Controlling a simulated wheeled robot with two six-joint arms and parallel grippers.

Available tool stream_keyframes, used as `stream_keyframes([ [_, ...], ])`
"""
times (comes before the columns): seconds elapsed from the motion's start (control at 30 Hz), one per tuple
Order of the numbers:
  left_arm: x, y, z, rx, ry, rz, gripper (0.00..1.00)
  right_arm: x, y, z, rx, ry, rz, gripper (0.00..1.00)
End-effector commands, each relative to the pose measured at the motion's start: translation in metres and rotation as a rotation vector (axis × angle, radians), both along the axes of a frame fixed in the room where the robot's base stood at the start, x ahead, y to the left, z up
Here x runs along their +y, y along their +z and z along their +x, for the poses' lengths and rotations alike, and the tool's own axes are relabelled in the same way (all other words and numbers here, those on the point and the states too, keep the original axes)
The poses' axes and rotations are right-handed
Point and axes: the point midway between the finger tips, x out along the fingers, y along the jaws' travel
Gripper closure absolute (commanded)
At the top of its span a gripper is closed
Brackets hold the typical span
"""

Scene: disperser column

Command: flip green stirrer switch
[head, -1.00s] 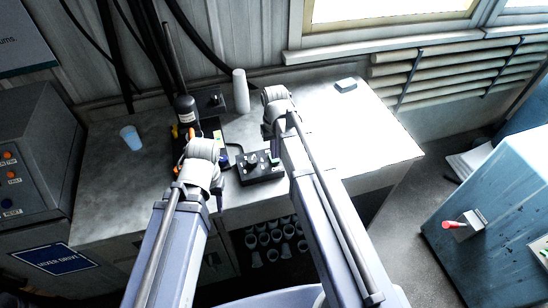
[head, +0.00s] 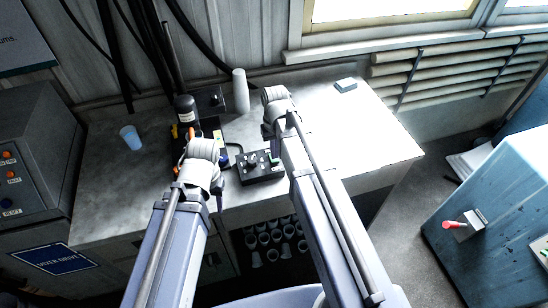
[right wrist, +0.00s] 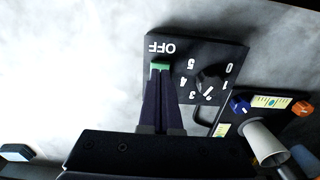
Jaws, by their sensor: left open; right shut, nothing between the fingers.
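The black control box (head: 262,168) lies on the bench and also shows in the right wrist view (right wrist: 222,60), with "OFF" lettering and a numbered dial (right wrist: 210,84). The green switch (right wrist: 160,66) is at the box's edge by the lettering. My right gripper (right wrist: 160,72) is shut and empty, its dark fingertips at the green switch and partly covering it. Whether they touch it I cannot tell. In the head view my right gripper (head: 276,155) is over the box's right side. My left gripper (head: 219,172) is open left of the box, mostly hidden by its wrist.
The dark disperser column (head: 187,108) stands behind my left wrist. A white cylinder (head: 240,91) is at the back of the bench, and a light blue cup (head: 131,137) is at the left. A small teal-topped block (head: 346,84) is at the back right. The bench's right side is clear.

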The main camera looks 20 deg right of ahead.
Motion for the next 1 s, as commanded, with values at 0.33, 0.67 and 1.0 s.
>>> stream_keyframes([
  [0.33,0.000,-0.006,0.000,0.000,0.000,0.000,0.50,0.000,-0.006,0.000,0.000,0.000,0.000,1.00],
  [0.67,0.000,-0.011,0.000,0.000,0.000,0.000,0.50,0.000,-0.011,0.000,0.000,0.000,0.000,1.00],
  [1.0,0.000,-0.015,0.000,0.000,0.000,0.000,0.50,0.000,-0.015,0.000,0.000,0.000,0.000,1.00],
])
